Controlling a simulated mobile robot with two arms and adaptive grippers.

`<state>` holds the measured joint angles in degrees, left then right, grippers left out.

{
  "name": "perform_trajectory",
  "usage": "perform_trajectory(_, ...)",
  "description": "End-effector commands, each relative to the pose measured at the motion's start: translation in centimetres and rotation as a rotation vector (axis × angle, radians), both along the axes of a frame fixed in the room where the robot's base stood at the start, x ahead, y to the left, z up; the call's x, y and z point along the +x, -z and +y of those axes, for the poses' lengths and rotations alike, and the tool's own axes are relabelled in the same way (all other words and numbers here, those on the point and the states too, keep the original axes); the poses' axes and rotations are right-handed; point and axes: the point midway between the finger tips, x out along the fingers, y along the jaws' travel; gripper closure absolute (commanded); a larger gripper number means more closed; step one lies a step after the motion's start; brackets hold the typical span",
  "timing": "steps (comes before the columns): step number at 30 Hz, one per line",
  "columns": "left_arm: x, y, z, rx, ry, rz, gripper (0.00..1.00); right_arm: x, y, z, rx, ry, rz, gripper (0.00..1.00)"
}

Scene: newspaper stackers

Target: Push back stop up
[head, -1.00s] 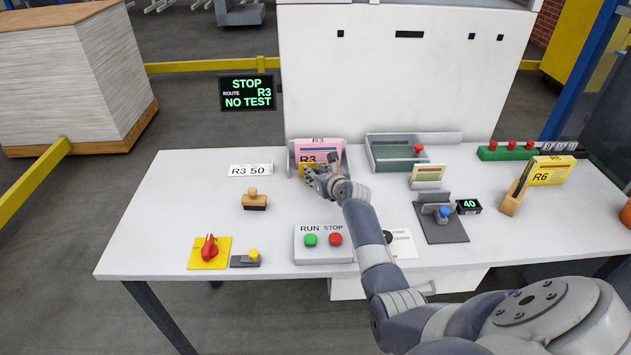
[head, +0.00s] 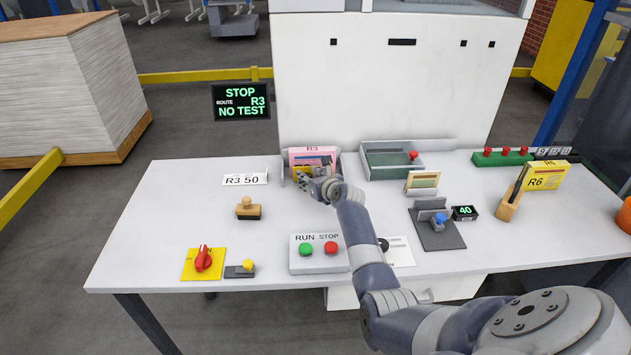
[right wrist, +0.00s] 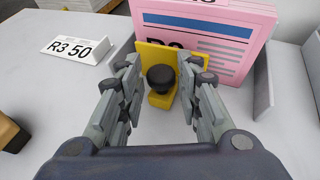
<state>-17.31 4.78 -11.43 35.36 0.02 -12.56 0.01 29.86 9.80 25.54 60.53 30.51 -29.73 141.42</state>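The back stop, a yellow upright plate with a black knob (right wrist: 161,77), stands in front of the pink R3 newspaper stack (right wrist: 235,35) in the right wrist view. The stack stands in a grey holder with side walls. In the head view, the pink stack (head: 312,155) is at the back middle of the table, and my gripper hides much of the stop. My right gripper (right wrist: 162,98) is open, its fingers on either side of the knob with gaps beside it. It also shows in the head view (head: 316,180). My left gripper is not in view.
A RUN/STOP button box (head: 318,254) sits at the table's front middle. A wooden stamp (head: 248,209) and an R3 50 card (head: 245,179) lie to the left. A grey-green tray (head: 378,164) stands right of the holder. The sign (head: 241,102) reads STOP, R3, NO TEST.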

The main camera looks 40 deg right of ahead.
Motion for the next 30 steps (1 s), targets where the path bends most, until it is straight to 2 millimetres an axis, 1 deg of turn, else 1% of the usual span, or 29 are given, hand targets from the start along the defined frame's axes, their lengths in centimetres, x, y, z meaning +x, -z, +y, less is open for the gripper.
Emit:
perform_trajectory(5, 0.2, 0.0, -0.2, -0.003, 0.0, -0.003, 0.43, -1.2, -0.5, 0.3, 0.001, -0.001, -0.002, 0.68)
perform_trajectory(8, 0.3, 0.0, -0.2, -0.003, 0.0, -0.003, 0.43, -2.3, -0.9, 0.4, 0.002, 0.001, -0.001, 0.68)
perform_trajectory(24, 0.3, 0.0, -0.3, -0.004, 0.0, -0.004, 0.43, -9.0, -3.6, 1.4, 0.002, 0.002, 0.002, 0.68)
perform_trajectory(30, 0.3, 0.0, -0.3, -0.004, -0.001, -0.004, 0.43, -10.5, -4.2, 1.6, 0.001, 0.001, 0.003, 0.68)
